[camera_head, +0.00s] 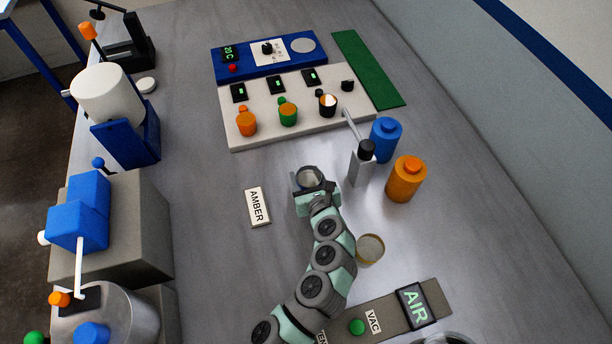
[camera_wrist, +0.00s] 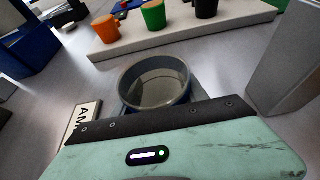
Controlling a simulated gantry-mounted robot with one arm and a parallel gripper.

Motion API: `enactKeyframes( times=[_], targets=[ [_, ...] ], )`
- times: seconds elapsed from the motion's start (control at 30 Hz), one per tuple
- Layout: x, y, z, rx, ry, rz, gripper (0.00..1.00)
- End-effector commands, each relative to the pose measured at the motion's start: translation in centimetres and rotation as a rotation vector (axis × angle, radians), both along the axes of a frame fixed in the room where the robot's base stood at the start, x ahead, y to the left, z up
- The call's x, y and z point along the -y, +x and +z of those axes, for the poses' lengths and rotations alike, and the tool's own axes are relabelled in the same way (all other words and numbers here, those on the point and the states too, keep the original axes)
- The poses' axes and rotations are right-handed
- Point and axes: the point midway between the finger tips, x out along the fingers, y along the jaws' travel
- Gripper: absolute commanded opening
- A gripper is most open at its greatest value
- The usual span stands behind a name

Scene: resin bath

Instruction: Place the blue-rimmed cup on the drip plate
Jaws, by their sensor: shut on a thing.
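My gripper (camera_head: 312,190) is shut on a round cup (camera_head: 309,176) near the middle of the table. In the wrist view the cup (camera_wrist: 155,82) has a blue-grey rim and appears upright, with a pale, glossy inside. The black front edge of my gripper (camera_wrist: 155,115) covers its near lower side, so I cannot tell whether its base touches the table. I cannot say for certain which surface is the drip plate. A round pale grey disc (camera_head: 302,45) lies on the blue panel at the back, well away from the cup.
A yellow-rimmed cup (camera_head: 370,249) stands right of my arm. A grey post (camera_head: 361,168), blue bottle (camera_head: 385,140) and orange bottle (camera_head: 405,180) stand to the right. An AMBER label (camera_head: 257,206) lies left.

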Motion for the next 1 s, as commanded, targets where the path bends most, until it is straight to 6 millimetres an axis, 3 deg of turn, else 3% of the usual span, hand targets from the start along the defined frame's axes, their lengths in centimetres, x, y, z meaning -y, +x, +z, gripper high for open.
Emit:
enactKeyframes(
  times=[0.23, 0.27, 0.5, 0.87, 1.0],
  targets=[
    [0.0, 0.0, -0.3, 0.000, 0.001, 0.000, 0.13],
    [0.0, 0.0, -0.3, 0.000, 0.001, 0.000, 0.52],
    [0.0, 0.0, -0.3, 0.000, 0.000, 0.000, 0.71],
    [0.0, -0.1, 0.3, 0.002, -0.001, 0.001, 0.73],
    [0.6, -1.5, 0.9, 0.003, 0.001, -0.003, 0.73]
  ],
)
